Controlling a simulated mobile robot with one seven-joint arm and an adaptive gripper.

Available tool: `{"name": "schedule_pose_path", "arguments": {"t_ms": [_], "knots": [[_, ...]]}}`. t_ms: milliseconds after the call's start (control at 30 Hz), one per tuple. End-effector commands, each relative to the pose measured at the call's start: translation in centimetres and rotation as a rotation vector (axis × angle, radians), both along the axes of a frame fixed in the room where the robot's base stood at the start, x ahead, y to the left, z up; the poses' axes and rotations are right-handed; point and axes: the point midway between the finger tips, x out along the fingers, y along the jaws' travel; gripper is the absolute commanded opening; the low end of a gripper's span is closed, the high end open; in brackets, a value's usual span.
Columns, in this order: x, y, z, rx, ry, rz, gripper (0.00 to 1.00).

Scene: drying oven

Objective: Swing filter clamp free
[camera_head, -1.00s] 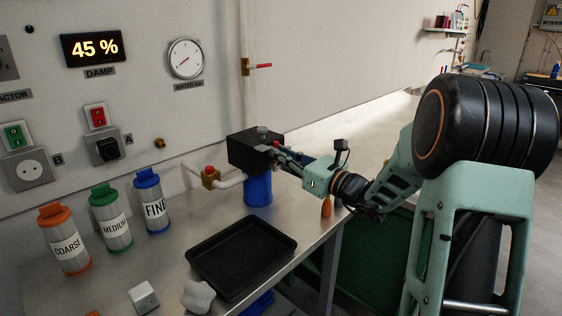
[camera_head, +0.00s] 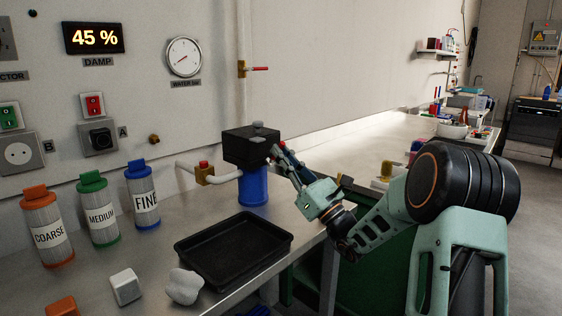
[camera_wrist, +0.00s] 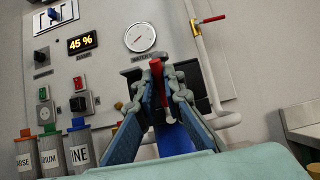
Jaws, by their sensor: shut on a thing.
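The filter housing has a black head (camera_head: 250,147) and a blue bowl (camera_head: 253,186) hanging upright below it, joined to a white pipe at its left. In the wrist view the black head (camera_wrist: 133,74) and blue bowl (camera_wrist: 174,140) lie behind my fingers. My gripper (camera_head: 275,155) is at the right side of the head. In the wrist view my gripper (camera_wrist: 158,85) is shut on the red clamp lever (camera_wrist: 156,68), which stands between the two fingertips. The fingers hide the lever's lower part and its joint.
A black tray (camera_head: 240,243) lies on the bench before the housing. Filter cartridges labelled coarse (camera_head: 48,228), medium (camera_head: 99,210) and fine (camera_head: 142,197) stand at the left. A brass valve with a red button (camera_head: 204,172) sits on the pipe. A grey cloth-like lump (camera_head: 184,286) lies near the tray.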

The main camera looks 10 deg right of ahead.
Motion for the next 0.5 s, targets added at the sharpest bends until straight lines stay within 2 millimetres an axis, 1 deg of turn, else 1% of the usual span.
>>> {"name": "schedule_pose_path", "arguments": {"t_ms": [33,500], "knots": [[-0.01,-0.07,-0.43,0.008,-0.008,0.0,0.0],[-0.13,-0.13,-0.29,0.028,-0.037,0.001,0.0]]}}
